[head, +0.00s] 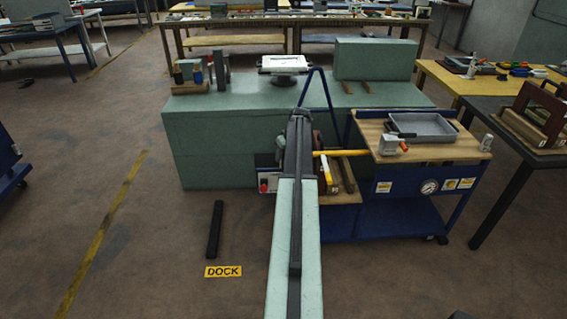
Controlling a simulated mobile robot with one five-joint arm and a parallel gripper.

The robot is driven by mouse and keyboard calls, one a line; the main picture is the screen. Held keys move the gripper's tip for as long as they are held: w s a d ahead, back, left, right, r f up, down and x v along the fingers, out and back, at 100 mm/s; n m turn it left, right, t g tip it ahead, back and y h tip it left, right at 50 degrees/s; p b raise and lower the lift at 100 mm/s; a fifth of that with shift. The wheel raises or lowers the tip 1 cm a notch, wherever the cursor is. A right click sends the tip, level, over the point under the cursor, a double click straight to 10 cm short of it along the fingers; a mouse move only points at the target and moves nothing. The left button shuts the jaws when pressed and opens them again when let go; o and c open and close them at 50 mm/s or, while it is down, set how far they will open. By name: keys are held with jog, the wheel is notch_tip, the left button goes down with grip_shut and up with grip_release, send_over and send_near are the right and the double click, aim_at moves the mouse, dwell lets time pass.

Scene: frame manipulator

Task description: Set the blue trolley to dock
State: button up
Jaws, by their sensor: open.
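The blue trolley (390,217) stands right of centre, in front of the green bench. It has a blue frame, a raised wooden top at right and a lower wooden shelf at left. A yellow bar (345,152) sticks out to the left from it. A yellow DOCK sign (223,271) lies on the floor left of my arm, with a black bar (214,230) on the floor just behind it. The trolley is to the right of the sign, apart from it. My gripper (300,130) is at the arm's far end, by the trolley's left part; the arm hides most of it, including the fingertips.
The green bench (210,130) runs behind the trolley. A grey tray (422,128) sits on the trolley's top. A dark table (500,125) stands close on the right. Another blue cart (10,165) shows at the left edge.

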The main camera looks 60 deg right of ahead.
grip_shut()
dwell(1.4)
